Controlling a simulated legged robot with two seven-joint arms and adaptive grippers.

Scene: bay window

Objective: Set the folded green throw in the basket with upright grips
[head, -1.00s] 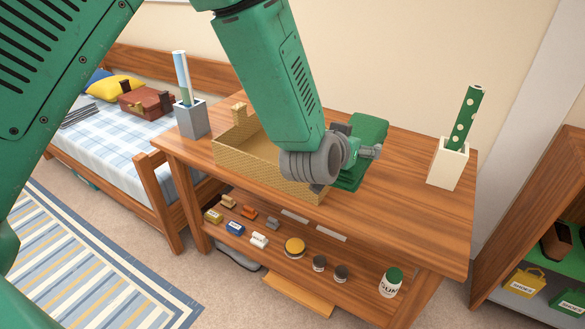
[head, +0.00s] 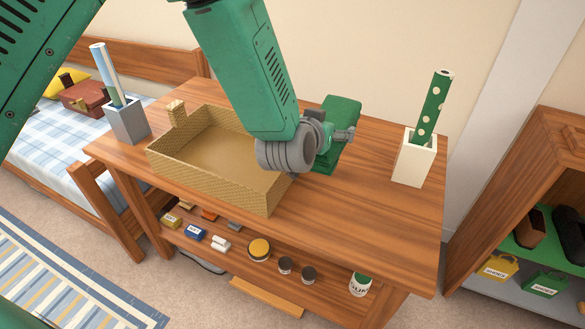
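The woven tan basket (head: 215,185) stands on the wooden table, left of centre, and looks empty where I can see in. One upright grip (head: 177,112) rises at its left end; the arm hides part of its right side. The folded green throw (head: 342,112) lies on the table right of the basket. My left arm reaches down from the top, and its gripper (head: 343,136) is at the throw's near side, partly overlapping it in view. I cannot tell whether its fingers are open or hold the throw. My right gripper is out of view.
A grey holder with rolls (head: 126,121) stands left of the basket, and a white holder (head: 415,160) with a dotted green roll stands at the right. The tabletop (head: 340,215) in front is clear. Small boxes and jars (head: 259,249) sit on the shelf below.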

